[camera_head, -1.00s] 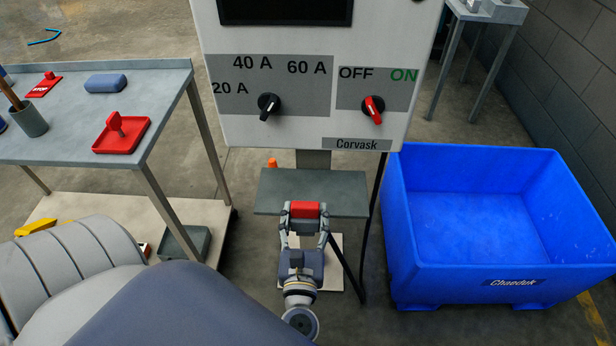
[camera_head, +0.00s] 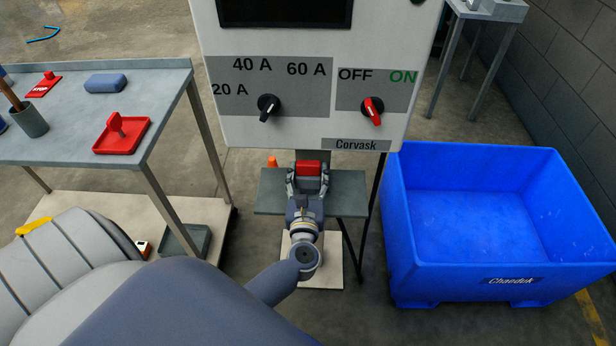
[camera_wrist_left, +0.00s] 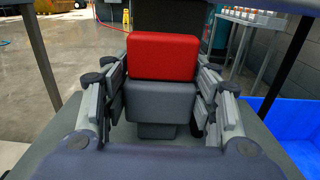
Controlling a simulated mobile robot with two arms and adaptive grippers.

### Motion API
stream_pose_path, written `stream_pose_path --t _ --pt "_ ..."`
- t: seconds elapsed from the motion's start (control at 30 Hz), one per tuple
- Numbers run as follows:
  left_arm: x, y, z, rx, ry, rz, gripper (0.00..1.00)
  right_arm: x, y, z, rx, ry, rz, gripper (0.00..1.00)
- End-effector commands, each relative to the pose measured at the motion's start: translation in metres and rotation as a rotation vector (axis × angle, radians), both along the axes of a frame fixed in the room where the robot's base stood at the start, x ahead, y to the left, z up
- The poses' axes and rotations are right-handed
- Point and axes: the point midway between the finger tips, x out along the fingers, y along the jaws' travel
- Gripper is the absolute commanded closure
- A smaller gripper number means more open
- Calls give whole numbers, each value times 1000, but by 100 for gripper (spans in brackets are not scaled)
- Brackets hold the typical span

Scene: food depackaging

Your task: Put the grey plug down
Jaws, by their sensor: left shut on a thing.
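The grey plug (camera_wrist_left: 160,103) is a blocky piece between the fingers of my left gripper (camera_wrist_left: 160,95) in the left wrist view. A red block (camera_wrist_left: 163,56) sits directly against its far side; I cannot tell whether the two are joined. In the head view my left gripper (camera_head: 308,176) is shut on the plug over the small grey shelf (camera_head: 345,190) below the panel, and the red block (camera_head: 308,168) shows at the fingertips. Whether the plug touches the shelf is hidden. My right gripper is not in view.
The Corvask panel (camera_head: 300,130) with two knobs stands just above and behind the shelf. An orange piece (camera_head: 272,162) is at the shelf's back left. A blue bin (camera_head: 500,270) is on the right. A workbench (camera_head: 60,145) with a red tray (camera_head: 122,145) stands left.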

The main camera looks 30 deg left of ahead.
Motion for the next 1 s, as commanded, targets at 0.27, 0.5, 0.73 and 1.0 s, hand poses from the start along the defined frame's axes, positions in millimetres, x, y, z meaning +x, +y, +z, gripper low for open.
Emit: stream_pose_path --t 0.27,0.5,0.73,1.0 --pt "1 0 2 2 -8 2 89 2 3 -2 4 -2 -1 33" --pt "0 0 -2 1 -4 1 26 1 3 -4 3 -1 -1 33" --pt "0 0 -2 1 -4 1 26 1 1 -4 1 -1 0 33" --pt "-13 -8 -2 -1 -2 1 26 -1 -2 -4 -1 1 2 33"
